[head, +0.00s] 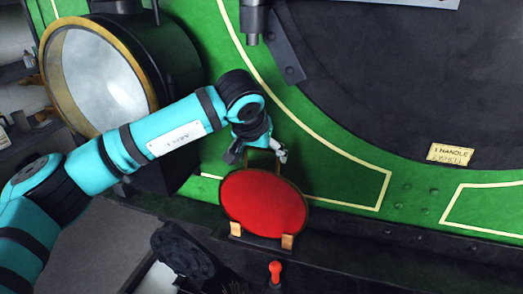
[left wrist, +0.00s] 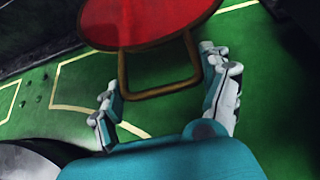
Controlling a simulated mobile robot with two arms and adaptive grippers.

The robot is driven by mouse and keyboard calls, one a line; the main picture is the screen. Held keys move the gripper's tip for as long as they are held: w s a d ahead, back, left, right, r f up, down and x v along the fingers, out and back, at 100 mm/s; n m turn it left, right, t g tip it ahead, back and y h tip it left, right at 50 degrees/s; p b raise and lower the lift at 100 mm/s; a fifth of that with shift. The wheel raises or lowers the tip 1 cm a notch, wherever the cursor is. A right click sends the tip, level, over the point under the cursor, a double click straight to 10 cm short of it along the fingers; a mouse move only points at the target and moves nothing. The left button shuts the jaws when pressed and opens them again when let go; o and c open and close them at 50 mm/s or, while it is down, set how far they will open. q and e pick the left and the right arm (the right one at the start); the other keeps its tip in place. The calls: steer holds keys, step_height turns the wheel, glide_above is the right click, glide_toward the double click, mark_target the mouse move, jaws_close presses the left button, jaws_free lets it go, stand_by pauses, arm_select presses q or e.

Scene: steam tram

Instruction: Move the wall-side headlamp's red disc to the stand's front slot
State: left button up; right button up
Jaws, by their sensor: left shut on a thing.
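The red disc (head: 264,203), with a dark rim and a wire-like loop handle on top, is upright at the stand (head: 287,242). Its lower edge is at the stand's two light-wood posts; I cannot tell which slot it is in or whether it is fully seated. My left gripper (head: 262,154) is at the top of the disc, shut on its handle. In the left wrist view the gripper's fingers (left wrist: 162,92) lie on either side of the brown handle (left wrist: 160,94), below the disc (left wrist: 145,20). A brass-rimmed headlamp (head: 95,75) with a pale lens and no disc over it is at upper left.
The green tram front (head: 350,185) with cream lining rises right behind the disc. A large dark round door (head: 400,90) is at upper right. A red-knobbed lever (head: 275,270) stands just below the stand, and a dark round fitting (head: 180,248) is to its left.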

arm_select(q)
steer(key=shift+f+b, duration=0.2)
steer(key=shift+b, duration=0.15)
stand_by(0.5)
steer(key=o, duration=1.6)
steer(key=shift+f, duration=0.1)
steer(key=shift+r, duration=0.25)
steer(key=shift+r+p, duration=1.65)
steer(key=shift+r, duration=1.2)
steer(key=shift+s+f, duration=0.1)
steer(key=shift+f, duration=0.05)
